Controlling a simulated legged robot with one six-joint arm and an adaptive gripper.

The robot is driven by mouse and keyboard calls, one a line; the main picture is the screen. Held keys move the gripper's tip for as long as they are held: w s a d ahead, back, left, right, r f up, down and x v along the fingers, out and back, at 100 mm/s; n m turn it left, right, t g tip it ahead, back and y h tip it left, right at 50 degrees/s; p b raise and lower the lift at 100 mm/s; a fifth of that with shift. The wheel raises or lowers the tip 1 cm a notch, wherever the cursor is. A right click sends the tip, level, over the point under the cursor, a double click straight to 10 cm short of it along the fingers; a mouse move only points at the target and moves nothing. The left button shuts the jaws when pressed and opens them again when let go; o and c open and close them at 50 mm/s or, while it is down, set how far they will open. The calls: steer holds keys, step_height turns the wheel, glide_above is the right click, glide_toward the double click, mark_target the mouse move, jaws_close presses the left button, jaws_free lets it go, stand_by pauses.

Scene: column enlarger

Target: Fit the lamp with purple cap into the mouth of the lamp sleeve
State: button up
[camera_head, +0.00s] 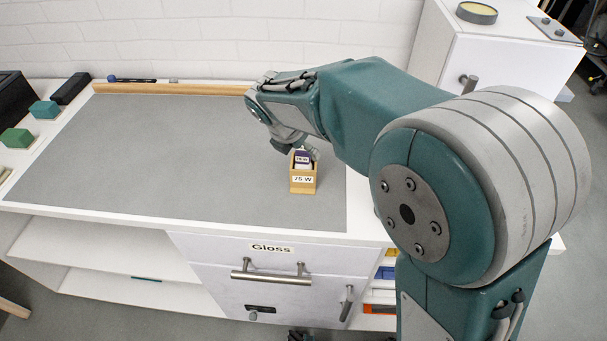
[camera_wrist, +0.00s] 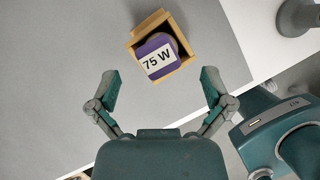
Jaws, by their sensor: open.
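The lamp with purple cap (camera_head: 302,156) sits in the mouth of the lamp sleeve, a small wooden square box (camera_head: 303,188) with a 75 W label on its front. In the wrist view the purple cap (camera_wrist: 153,48), also marked 75 W, shows inside the wooden rim of the sleeve (camera_wrist: 136,32). The cap stands above the rim in the head view; how deep the lamp sits is hidden. My gripper (camera_wrist: 161,76) is open, its two fingers apart on either side of the cap's near edge and not touching it.
The sleeve stands on a grey mat (camera_head: 190,150) near the right front of a white worktop. A wooden strip (camera_head: 170,88) lies along the back. Green blocks (camera_head: 45,109) and dark boxes are at the left. The mat's middle is clear.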

steer(key=shift+v, duration=1.95)
steer(key=v, duration=1.2)
steer(key=shift+d, duration=0.1)
steer(key=s+d+m+y, duration=0.1)
steer(key=s+d+m, duration=0.2)
steer(key=d+m, duration=0.45)
steer(key=s+d+m+y, duration=0.1)
steer(key=s+d+m, duration=0.3)
steer(key=d+m, duration=0.3)
steer(key=s+d+f+m, duration=0.3)
steer(key=s+d+m, duration=0.1)
steer(key=m, duration=0.3)
steer(key=s+d+f+m+t, duration=0.1)
steer(key=s+d+f+m, duration=0.2)
steer(key=s+d+m, duration=0.2)
steer(key=s+m, duration=0.1)
steer(key=m, duration=0.2)
steer(key=shift+s+d+f, duration=0.15)
steer(key=shift+s+f, duration=0.1)
